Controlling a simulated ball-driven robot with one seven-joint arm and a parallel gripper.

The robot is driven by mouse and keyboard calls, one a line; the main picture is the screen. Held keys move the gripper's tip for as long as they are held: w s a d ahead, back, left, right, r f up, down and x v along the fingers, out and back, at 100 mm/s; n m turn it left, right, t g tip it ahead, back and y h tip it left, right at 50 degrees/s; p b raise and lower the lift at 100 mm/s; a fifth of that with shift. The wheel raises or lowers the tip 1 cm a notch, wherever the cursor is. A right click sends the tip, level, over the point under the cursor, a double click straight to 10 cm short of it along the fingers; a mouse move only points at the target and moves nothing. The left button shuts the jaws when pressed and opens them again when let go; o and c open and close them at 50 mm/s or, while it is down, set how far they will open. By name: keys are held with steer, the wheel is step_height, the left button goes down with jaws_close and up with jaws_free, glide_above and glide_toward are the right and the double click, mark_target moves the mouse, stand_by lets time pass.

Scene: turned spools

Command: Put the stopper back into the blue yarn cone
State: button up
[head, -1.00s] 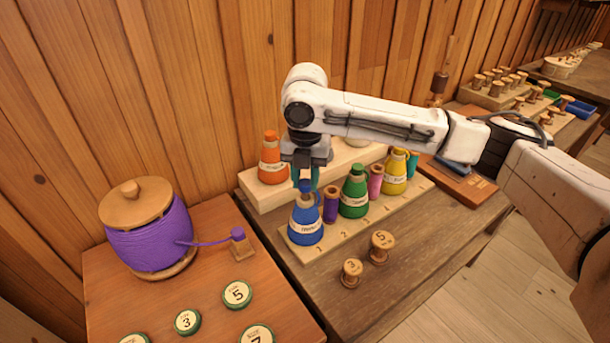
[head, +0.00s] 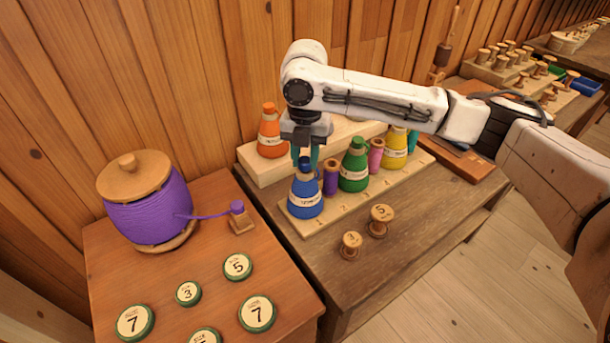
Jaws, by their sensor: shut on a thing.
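The blue yarn cone (head: 305,200) with a white label stands upright at the left end of a numbered pale wooden board. My gripper (head: 305,158) points down right above its top. It is shut on the dark blue stopper (head: 305,163). The stopper is at the cone's mouth, and I cannot tell whether it is seated or just above it. The fingers partly hide it.
A purple spool (head: 331,178), a green cone (head: 354,170) and a yellow cone (head: 395,150) stand to the right on the board (head: 330,214). An orange cone (head: 271,140) is on the raised shelf behind. Two wooden spools (head: 351,245) stand in front.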

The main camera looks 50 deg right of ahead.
steer(key=shift+f, duration=0.35)
steer(key=o, duration=1.5)
step_height(320, 180, up, 9)
steer(key=p, duration=0.7)
steer(key=shift+p, duration=0.4)
